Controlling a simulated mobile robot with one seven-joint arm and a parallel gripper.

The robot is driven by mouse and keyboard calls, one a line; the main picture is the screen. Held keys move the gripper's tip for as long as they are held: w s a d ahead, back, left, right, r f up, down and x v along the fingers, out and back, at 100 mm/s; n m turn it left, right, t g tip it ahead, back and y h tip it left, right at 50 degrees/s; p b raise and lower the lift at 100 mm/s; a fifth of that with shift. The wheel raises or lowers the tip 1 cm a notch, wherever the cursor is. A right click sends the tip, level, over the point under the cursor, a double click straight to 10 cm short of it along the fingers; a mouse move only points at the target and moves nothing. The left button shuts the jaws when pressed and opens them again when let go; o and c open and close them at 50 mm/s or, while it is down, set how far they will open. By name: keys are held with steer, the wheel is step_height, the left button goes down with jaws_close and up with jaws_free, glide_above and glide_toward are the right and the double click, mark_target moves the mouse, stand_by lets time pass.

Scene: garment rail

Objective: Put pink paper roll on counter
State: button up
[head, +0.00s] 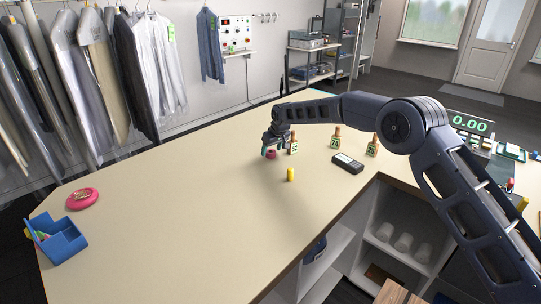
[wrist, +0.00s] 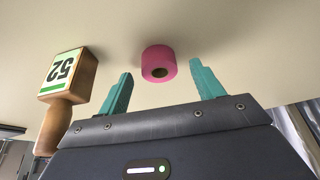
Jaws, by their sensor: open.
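The pink paper roll (head: 271,154) stands on the beige counter (head: 200,180), below my gripper (head: 270,150). In the wrist view the pink roll (wrist: 159,63) shows its dark core and sits between and just beyond the two teal fingertips (wrist: 162,78). The fingers are open, with a gap on each side of the roll, and nothing is held. In the wrist view the counter surface (wrist: 240,40) lies behind the roll.
A yellow roll (head: 291,174), a black handheld device (head: 347,163) and two more numbered blocks (head: 336,142) are near. A pink dish (head: 82,199) and blue bin (head: 56,240) lie left.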

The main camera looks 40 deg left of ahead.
mark_target(271, 152)
steer(key=shift+a+f, duration=0.3)
steer(key=shift+f, duration=0.35)
steer(key=c, duration=1.2)
steer(key=shift+o, duration=0.2)
step_height(271, 152, up, 20)
